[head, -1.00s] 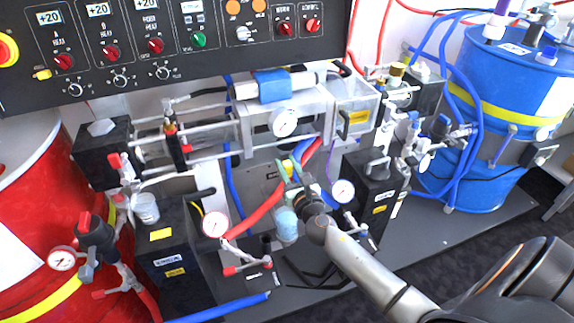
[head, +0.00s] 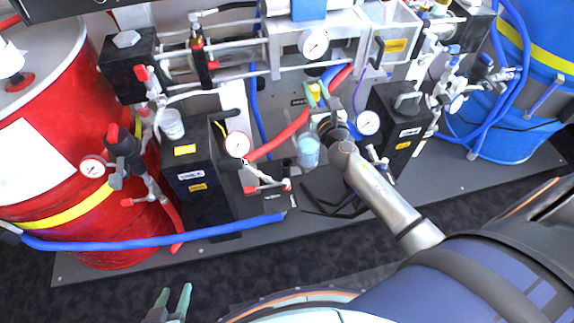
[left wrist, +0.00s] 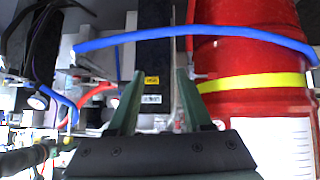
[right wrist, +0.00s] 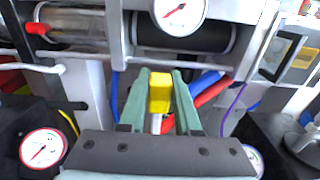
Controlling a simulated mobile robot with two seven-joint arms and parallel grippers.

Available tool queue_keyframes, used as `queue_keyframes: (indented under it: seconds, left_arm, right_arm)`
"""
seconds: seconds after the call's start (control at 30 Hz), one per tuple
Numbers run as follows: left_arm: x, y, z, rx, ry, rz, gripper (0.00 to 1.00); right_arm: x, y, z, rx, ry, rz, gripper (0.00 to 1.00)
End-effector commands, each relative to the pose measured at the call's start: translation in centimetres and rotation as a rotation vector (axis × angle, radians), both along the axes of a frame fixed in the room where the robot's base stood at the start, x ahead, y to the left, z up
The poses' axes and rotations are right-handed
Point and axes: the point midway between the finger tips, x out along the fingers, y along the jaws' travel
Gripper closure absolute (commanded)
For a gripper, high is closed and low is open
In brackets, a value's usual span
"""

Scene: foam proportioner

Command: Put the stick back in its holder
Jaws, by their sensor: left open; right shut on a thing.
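The stick (right wrist: 160,92) has a yellow block-shaped top and a pale shaft below it. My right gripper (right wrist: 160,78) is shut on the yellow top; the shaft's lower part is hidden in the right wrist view. In the head view my right gripper (head: 319,97) is over the middle of the base, just above and beside a clear jar with light blue content (head: 308,152). I cannot tell which part is the stick's holder. My left gripper (head: 174,290) is open and empty at the bottom left; its spread fingers show in the left wrist view (left wrist: 157,80).
A red drum (head: 60,130) stands left and a blue drum (head: 530,100) right. Black pump boxes (head: 200,195) (head: 398,125) flank the middle. A blue hose (head: 150,238) crosses the front. Gauges, valves and a red hose (head: 280,137) crowd the work area. The dark front floor is mostly clear.

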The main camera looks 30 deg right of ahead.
Motion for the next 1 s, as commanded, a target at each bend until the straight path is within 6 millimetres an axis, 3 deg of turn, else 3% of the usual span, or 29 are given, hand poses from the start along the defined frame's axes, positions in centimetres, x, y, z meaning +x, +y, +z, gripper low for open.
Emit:
queue_keyframes:
  seconds: [0.43,0.67,0.8,1.0]
  left_arm:
    - [0.0,0.0,-0.6,0.000,0.001,0.000,0.50]
    - [-0.1,-0.3,-3.7,-0.002,0.015,-0.008,0.50]
    - [0.1,-0.9,-4.0,-0.010,0.010,-0.019,0.50]
    - [0.4,-1.1,-5.1,-0.012,-0.002,-0.024,0.50]
  right_arm:
    - [0.0,0.6,-0.4,0.000,-0.002,0.001,1.00]
    - [-0.5,5.4,-3.1,-0.004,-0.006,0.004,1.00]
    - [-1.1,7.8,-4.2,0.000,-0.002,0.003,1.00]
    - [-1.5,8.8,-7.2,-0.001,0.005,-0.002,1.00]
